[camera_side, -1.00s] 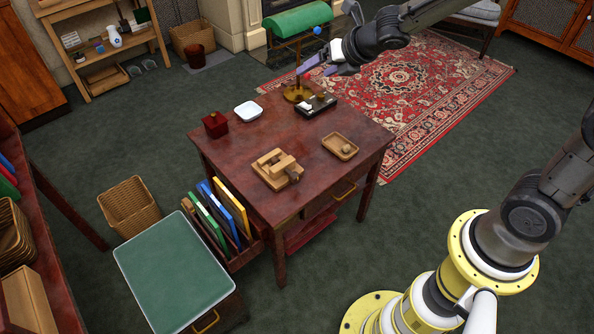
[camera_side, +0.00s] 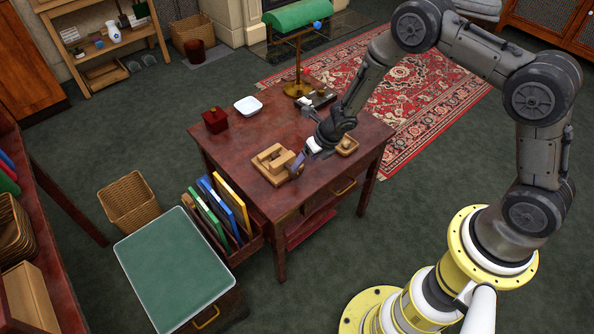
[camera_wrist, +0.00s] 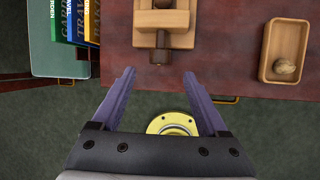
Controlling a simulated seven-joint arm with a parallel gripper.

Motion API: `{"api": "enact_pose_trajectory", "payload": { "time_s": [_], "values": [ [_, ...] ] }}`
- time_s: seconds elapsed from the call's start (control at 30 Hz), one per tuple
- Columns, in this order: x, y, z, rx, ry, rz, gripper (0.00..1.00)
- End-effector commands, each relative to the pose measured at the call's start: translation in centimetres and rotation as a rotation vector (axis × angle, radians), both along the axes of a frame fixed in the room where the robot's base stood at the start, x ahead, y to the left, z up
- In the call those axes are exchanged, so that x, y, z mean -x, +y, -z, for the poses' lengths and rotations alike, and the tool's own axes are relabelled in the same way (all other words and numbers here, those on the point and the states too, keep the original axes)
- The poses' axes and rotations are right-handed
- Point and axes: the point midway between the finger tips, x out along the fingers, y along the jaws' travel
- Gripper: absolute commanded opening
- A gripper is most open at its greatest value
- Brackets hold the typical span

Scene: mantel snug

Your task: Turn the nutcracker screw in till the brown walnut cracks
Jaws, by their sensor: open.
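The wooden nutcracker (camera_side: 266,163) lies on the dark red table near its front edge. In the wrist view its frame (camera_wrist: 144,38) is at the top, and its dark screw end (camera_wrist: 158,57) points down toward me. My gripper (camera_wrist: 158,73) is open, its purple fingers spread on either side of the screw's line, with the screw head just beyond the fingertips and apart from them. In the side view my gripper (camera_side: 297,165) is at the nutcracker's right end. I cannot clearly make out a walnut inside the nutcracker.
A brass lamp (camera_side: 297,88) stands at the back of the table, with a black tray (camera_side: 322,97) beside it. A white dish (camera_side: 247,105) and a dark red box (camera_side: 215,120) are at the left. Upright books (camera_side: 228,205) stand beside the table's left front.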

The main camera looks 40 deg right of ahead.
Motion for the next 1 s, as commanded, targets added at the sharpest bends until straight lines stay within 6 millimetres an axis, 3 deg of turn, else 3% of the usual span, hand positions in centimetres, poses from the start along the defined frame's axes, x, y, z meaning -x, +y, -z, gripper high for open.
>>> {"api": "enact_pose_trajectory", "payload": {
  "time_s": [0.2, 0.4, 0.87, 1.0],
  "values": [
    [-1.5, 0.6, 4.0, 0.0, 0.003, 0.0, 0.77],
    [-2.6, 0.9, 6.0, 0.0, 0.0, 0.0, 0.77],
    [-3.0, 1.0, 6.9, 0.0, -0.001, 0.0, 0.77],
    [-3.0, 1.0, 6.9, 0.0, -0.001, 0.0, 0.55]
  ]
}}
